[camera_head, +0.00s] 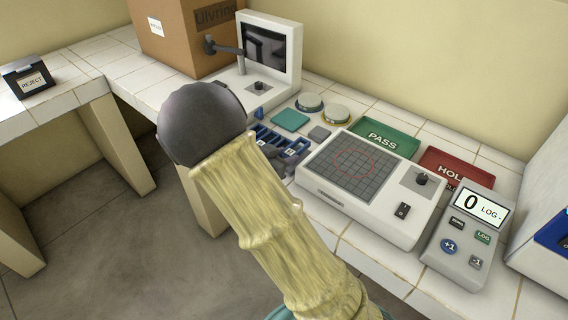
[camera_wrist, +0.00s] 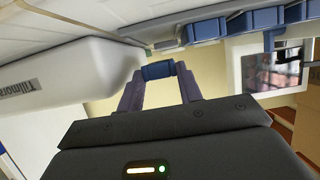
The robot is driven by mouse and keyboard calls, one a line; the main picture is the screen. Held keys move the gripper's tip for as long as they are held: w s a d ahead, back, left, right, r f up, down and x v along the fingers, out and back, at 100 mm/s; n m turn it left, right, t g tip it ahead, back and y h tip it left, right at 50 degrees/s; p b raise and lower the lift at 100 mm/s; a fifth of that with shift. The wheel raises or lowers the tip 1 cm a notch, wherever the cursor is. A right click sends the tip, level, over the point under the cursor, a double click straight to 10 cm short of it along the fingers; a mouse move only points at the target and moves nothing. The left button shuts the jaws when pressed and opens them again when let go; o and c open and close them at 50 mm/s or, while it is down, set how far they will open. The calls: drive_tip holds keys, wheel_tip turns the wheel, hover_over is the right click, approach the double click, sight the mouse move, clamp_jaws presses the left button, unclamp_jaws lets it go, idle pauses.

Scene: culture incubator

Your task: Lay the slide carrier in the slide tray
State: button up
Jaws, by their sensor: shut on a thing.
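My gripper (camera_wrist: 160,88) is shut on a small blue piece, seemingly the slide carrier (camera_wrist: 158,71), which spans between the two fingertips in the wrist view. In the head view my gripper (camera_head: 286,158) is low beside the blue compartmented tray, partly behind my sleeved arm; the carrier cannot be made out there. The blue tray, seemingly the slide tray (camera_head: 268,135), lies between the screen unit and the white gridded box. In the wrist view the blue tray (camera_wrist: 236,24) shows at the upper right, apart from the held piece. Part of the tray is hidden by my arm and gripper.
The white gridded box (camera_head: 330,206) stands close right of my gripper. The screen unit (camera_head: 268,50), teal pad (camera_head: 290,120), round dishes (camera_head: 309,101), green PASS tray (camera_head: 385,136), red HOLD tray (camera_head: 452,168) and counter (camera_head: 465,232) crowd the bench. A REJECT box (camera_head: 30,79) stands far left.

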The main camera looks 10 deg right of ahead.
drive_tip(key=shift+f, duration=1.45)
drive_tip(key=shift+f, duration=0.15)
drive_tip(key=o, duration=0.7)
drive_tip(key=shift+w, duration=0.1)
drive_tip(key=shift+a, duration=0.15)
drive_tip(key=shift+s+a+r, duration=0.35)
drive_tip(key=shift+a+r, duration=0.05)
drive_tip(key=p+v, duration=0.1)
drive_tip(key=v, duration=0.9)
drive_tip(key=shift+s+a+r, duration=0.2)
drive_tip(key=shift+s+a, duration=0.05)
